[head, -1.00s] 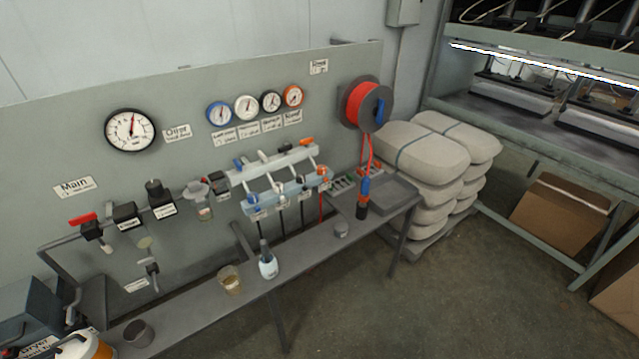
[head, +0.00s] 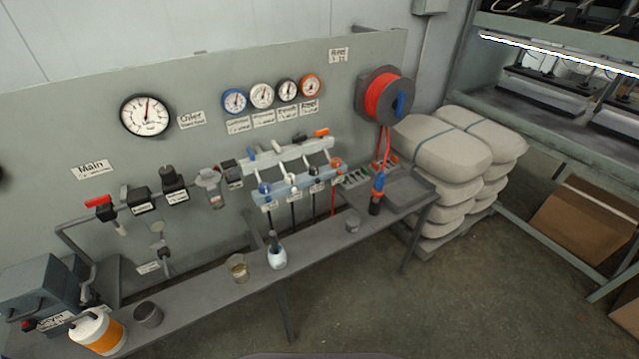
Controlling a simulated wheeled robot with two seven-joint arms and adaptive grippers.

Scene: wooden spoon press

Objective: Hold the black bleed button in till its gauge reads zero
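A grey panel carries a row of small gauges with coloured rims. The black-rimmed gauge (head: 287,90) is third from the left; its reading is too small to tell. Below is a pale valve manifold (head: 286,160) with blue, white, black and orange fittings in the same order. A small black fitting (head: 314,171) sits on its lower rail, between the white and orange ones; I cannot tell for certain that it is the bleed button. Dark and red hoses hang below the rail. Neither of my grippers is in view.
A bench (head: 205,287) runs below the panel, with a spray bottle (head: 277,254), a glass cup (head: 237,268) and an orange-white jug (head: 97,331). A red hose reel (head: 384,97) hangs at the right. Stacked sacks (head: 440,150) stand beyond the bench. The floor in front is clear.

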